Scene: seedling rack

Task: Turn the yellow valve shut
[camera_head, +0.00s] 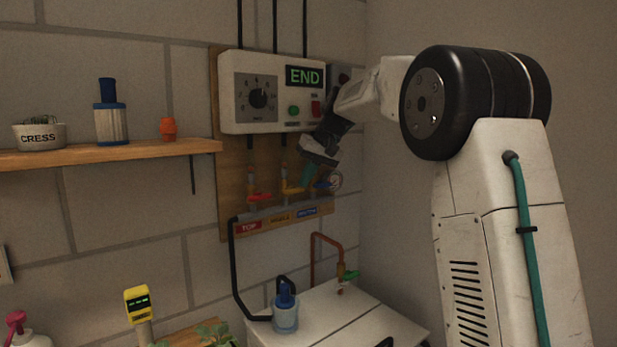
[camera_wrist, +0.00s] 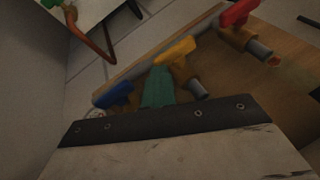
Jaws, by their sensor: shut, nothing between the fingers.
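The yellow valve (camera_head: 291,188) sits on a vertical pipe in the middle of a row on the wooden board, between a red valve (camera_head: 259,197) and a blue valve (camera_head: 325,183). In the wrist view the yellow handle (camera_wrist: 176,50) appears to lie across its pipe stub (camera_wrist: 198,89), roughly along the grey manifold. My gripper (camera_head: 304,182) has teal fingers, closed together and empty. In the wrist view the fingertips (camera_wrist: 159,73) are right beside the yellow handle's lower left end. I cannot tell whether they touch it. The blue handle (camera_wrist: 115,95) is left of the fingers.
A white control box (camera_head: 272,92) reading END hangs above the valves. Labels, including a red TOP (camera_head: 249,227), run below them. A copper pipe (camera_head: 328,242) and a blue-topped pump (camera_head: 285,308) are on the white tank lid. A side wall stands close on the right.

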